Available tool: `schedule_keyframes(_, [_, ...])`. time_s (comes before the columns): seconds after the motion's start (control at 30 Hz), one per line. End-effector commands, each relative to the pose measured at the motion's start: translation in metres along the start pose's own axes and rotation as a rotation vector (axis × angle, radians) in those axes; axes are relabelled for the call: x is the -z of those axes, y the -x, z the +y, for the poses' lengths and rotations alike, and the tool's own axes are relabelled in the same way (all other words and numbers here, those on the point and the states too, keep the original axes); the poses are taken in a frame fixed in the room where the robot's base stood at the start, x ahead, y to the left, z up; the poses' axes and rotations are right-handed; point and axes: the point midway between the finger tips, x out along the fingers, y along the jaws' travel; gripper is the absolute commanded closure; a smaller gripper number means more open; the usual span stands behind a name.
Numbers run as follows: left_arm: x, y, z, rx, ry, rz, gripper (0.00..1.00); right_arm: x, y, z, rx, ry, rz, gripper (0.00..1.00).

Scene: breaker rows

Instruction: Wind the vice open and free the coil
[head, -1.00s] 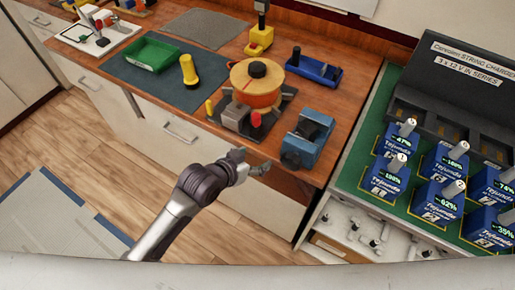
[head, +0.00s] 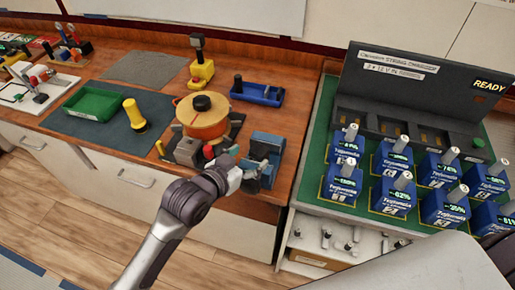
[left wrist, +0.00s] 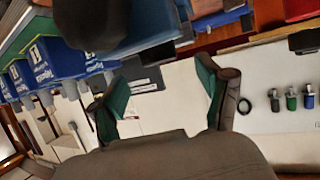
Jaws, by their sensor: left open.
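A blue vice-like block (head: 265,147) with a dark top stands at the front edge of the wooden bench. An orange round body (head: 203,120) with a black knob, perhaps the coil, sits on a grey base behind it to the left. I cannot tell what clamps it. My left gripper (head: 251,179) is at the front of the blue block; whether it touches is unclear. In the left wrist view its green-padded fingers (left wrist: 160,95) are apart with nothing between them. A dark rounded part (left wrist: 90,22) and blue block (left wrist: 155,30) show close above them. My right gripper is not in view.
Blue battery packs (head: 392,190) stand in rows on a green board at right, before a black charger (head: 410,85) reading READY. A yellow tool (head: 134,115), green tray (head: 93,104) and blue tray (head: 257,93) lie on the bench.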

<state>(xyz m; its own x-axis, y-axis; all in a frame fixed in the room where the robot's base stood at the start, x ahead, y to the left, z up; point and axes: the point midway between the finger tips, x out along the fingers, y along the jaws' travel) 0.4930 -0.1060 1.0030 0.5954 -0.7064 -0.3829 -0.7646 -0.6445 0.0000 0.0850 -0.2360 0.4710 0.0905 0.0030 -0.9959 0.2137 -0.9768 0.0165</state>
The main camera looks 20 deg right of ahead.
Motion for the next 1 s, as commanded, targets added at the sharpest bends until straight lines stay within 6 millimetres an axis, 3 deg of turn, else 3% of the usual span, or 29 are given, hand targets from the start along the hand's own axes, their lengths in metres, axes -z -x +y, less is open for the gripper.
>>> schedule_keyframes(0.1, [0.001,-0.023,0.000,0.000,0.001,-0.002,0.23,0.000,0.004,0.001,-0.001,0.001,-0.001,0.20])
schedule_keyframes(0.3, [0.001,-0.049,0.000,0.000,0.000,-0.001,0.23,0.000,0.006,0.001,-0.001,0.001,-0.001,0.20])
schedule_keyframes(0.77, [0.000,-0.059,0.000,0.000,0.000,0.000,0.23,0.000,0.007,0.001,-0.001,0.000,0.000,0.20])
schedule_keyframes(1.0, [0.000,-0.059,0.000,0.000,0.000,0.000,0.63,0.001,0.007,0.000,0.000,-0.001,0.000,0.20])
